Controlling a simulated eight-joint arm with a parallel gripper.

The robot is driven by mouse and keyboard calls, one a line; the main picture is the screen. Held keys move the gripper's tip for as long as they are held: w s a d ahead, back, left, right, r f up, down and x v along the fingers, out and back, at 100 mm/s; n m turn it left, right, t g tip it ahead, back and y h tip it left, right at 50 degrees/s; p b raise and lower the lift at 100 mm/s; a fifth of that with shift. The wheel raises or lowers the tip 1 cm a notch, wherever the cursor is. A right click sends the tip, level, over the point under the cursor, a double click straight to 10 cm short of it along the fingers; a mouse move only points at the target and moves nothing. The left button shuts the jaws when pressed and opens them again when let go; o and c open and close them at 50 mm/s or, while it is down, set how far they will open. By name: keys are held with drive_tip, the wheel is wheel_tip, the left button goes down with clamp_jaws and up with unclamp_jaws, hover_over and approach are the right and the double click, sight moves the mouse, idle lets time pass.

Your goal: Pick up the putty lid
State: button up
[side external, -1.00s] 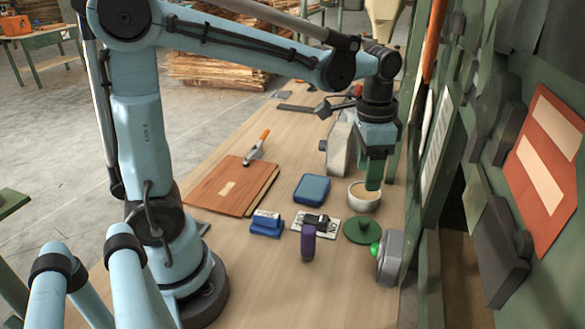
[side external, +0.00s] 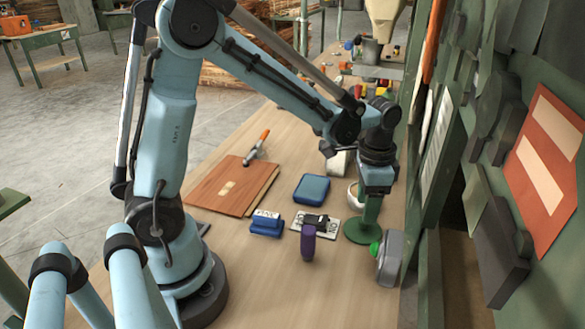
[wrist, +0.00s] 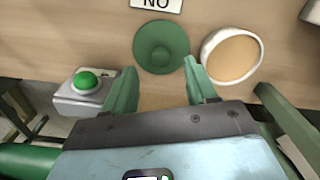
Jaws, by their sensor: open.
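The putty lid (side external: 355,236) is a round green disc with a knob in its middle, lying flat on the bench; the wrist view shows it whole (wrist: 158,36). My gripper (side external: 369,219) points down over the lid, its green fingers covering the knob in the side view. In the wrist view my gripper (wrist: 162,72) has its two fingers apart, with nothing between them, and the knob lies just beyond the tips. I cannot tell whether they touch the lid. The white bowl of tan putty (wrist: 232,55) is right beside the lid, partly hidden by my arm in the side view.
A grey box with a green button (side external: 388,262) stands close to the lid, near the bench's right edge and the green wall. A purple-handled tool (side external: 308,243), a blue case (side external: 312,188) and a blue block (side external: 266,222) lie to the left. The front bench is clear.

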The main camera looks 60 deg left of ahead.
drive_tip(key=shift+w+f, duration=0.15)
drive_tip(key=shift+f, duration=1.8)
clamp_jaws()
drive_tip(key=shift+r, duration=0.1)
wheel_tip(320, 180, up, 10)
